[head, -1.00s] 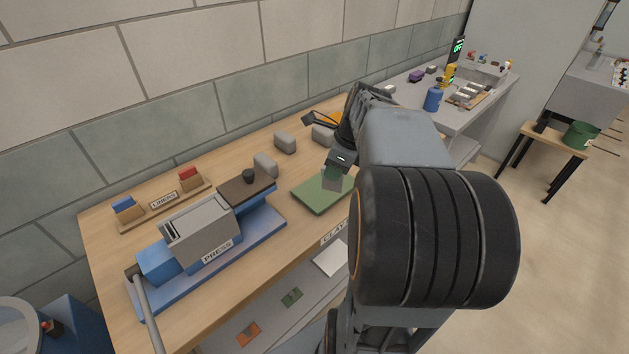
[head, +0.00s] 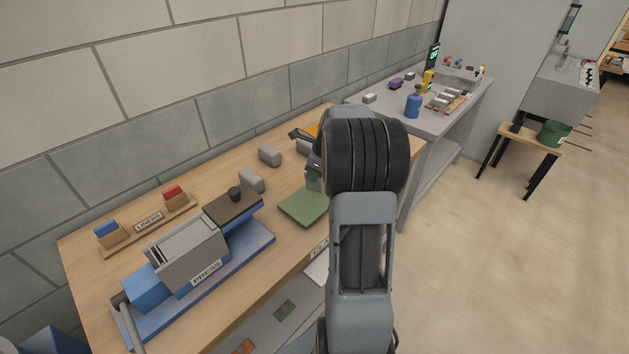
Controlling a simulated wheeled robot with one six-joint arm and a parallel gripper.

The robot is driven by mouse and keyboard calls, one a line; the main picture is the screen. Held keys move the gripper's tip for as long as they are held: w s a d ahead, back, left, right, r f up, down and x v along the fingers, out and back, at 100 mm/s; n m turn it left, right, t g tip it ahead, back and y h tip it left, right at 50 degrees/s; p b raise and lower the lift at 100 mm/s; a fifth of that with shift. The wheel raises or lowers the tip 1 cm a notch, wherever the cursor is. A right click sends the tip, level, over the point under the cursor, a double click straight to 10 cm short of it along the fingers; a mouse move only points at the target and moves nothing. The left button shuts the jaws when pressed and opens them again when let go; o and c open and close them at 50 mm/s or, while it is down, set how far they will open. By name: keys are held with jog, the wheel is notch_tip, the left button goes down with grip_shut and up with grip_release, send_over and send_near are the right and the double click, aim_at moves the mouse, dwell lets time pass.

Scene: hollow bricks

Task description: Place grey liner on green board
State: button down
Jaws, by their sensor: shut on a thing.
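The green board (head: 303,208) lies flat on the wooden bench, right of the press. My gripper (head: 313,180) is mostly hidden behind my own arm. The part that shows is just above and beyond the board's far right corner. It is shut on the grey liner, which my arm and gripper largely hide. I cannot tell whether the liner touches the board or the bench.
The blue-based press (head: 205,270) stands left of the board. Several grey blocks lie behind, one of them near the press (head: 251,181). A liner rack (head: 150,222) holds blue and red pieces. A grey table (head: 425,125) stands at the right.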

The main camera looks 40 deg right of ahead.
jog(key=shift+w+d+f, duration=0.1)
jog(key=shift+w+f, duration=0.1)
jog(key=shift+f, duration=1.65)
jog(key=shift+f, duration=0.1)
jog(key=shift+f, duration=0.1)
jog(key=c, duration=1.1)
grip_release()
jog(key=shift+o, duration=0.2)
